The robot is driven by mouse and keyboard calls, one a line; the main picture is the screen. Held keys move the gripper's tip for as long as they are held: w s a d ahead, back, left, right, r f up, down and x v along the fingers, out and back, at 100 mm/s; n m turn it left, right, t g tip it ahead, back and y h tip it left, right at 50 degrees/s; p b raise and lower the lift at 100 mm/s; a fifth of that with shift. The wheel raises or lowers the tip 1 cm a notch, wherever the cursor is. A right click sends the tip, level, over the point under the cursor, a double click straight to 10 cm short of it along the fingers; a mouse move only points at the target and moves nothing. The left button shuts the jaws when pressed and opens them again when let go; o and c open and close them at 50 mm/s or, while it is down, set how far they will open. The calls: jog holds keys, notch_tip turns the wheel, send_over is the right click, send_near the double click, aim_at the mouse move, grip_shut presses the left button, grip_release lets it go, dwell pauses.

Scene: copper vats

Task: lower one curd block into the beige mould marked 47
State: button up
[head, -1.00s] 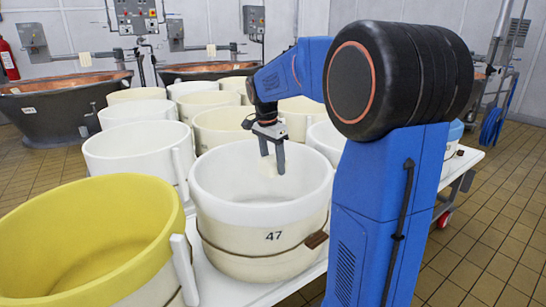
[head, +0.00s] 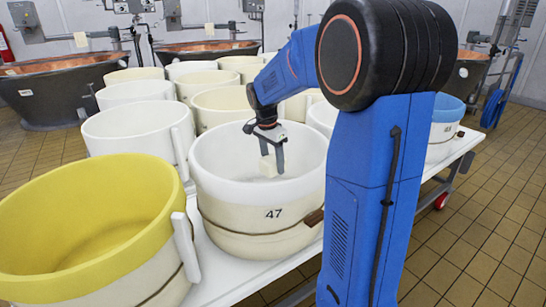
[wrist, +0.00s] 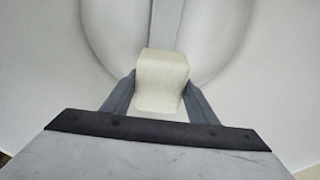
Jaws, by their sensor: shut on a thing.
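The beige mould marked 47 (head: 262,232) stands on the white table in the middle of the head view, its white inside open at the top. My gripper (head: 270,163) points down inside its rim. It is shut on a pale cream curd block (head: 268,166). In the wrist view the curd block (wrist: 162,80) sits between the two grey fingers of my gripper (wrist: 160,95). The mould's pale inside wall and floor show behind it. I cannot tell whether the block touches the floor.
A yellow-rimmed mould (head: 90,225) stands close at the left. Several white and cream moulds fill the table behind. A blue-topped mould (head: 445,120) stands at the right, past my arm. Copper vats (head: 60,85) line the back. The tiled floor at the right is clear.

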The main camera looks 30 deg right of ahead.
aim_at(268, 160)
jog(key=shift+f, duration=5.4)
jog(key=shift+f, duration=0.9)
jog(key=o, duration=1.4)
jog(key=r, duration=0.5)
jog(key=a+r, duration=0.1)
jog(key=r, duration=0.4)
jog(key=a+r, duration=0.1)
jog(key=r, duration=0.4)
jog(key=shift+s+a+r, duration=0.1)
jog(key=shift+a+r, duration=0.05)
jog(key=shift+r, duration=0.2)
jog(key=shift+a+r, duration=0.15)
jog(key=shift+r, duration=0.6)
jog(key=shift+a, duration=0.1)
